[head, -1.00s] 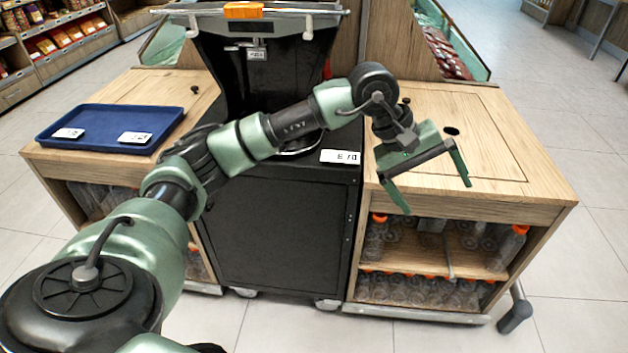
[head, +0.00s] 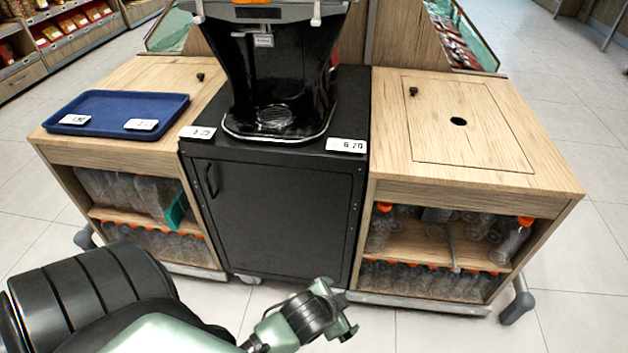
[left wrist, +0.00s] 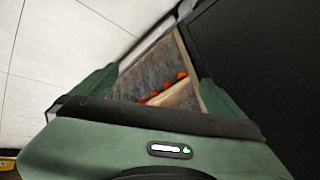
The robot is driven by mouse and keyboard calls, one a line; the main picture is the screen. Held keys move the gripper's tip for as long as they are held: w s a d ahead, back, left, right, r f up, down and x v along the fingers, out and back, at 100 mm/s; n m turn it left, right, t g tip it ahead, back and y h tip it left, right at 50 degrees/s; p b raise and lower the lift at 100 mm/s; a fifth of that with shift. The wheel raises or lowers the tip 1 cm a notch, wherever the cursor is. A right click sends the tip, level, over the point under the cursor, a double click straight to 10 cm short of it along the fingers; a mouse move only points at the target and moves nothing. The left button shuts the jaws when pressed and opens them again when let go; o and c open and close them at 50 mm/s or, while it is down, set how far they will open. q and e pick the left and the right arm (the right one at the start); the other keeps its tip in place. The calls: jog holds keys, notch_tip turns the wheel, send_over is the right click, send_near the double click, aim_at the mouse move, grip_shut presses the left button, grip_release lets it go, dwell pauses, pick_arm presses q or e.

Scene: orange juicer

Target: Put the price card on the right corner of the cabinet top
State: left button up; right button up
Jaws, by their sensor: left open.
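A white price card (head: 346,145) lies on the front right corner of the black cabinet top (head: 350,100). A second white price card (head: 203,132) lies on its front left corner. Two more white cards, the left one (head: 75,119) and the right one (head: 141,124), lie on the blue tray. No card shows in that view. My right gripper is not in view.
The black juicer (head: 275,75) stands on the black cabinet. The blue tray (head: 178,100) rests on the left wooden cabinet. The right wooden cabinet (head: 400,130) has a clear top with a round hole. Bottles with orange caps (head: 385,207) fill the shelves below.

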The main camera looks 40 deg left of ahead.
pick_arm(q)
jog(key=s+d+f+n+g, duration=0.1)
jog(key=s+f+n+g, duration=0.1)
jog(key=s, duration=0.8)
notch_tip(320, 180, down, 2)
jog(key=shift+s+f+n+g+h, duration=0.2)
jog(key=shift+n+g+h, duration=0.2)
jog(key=shift+g, duration=0.5)
jog(key=s+f+g+p, duration=0.1)
jog(key=s+f+p, duration=0.7)
jog(key=p, duration=0.4)
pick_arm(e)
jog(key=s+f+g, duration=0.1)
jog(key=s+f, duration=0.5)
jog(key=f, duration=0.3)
pick_arm(q)
jog(key=s+a+f+p, duration=0.3)
jog(key=s+p, duration=0.4)
jog(key=s, duration=0.4)
jog(key=shift+g, duration=0.4)
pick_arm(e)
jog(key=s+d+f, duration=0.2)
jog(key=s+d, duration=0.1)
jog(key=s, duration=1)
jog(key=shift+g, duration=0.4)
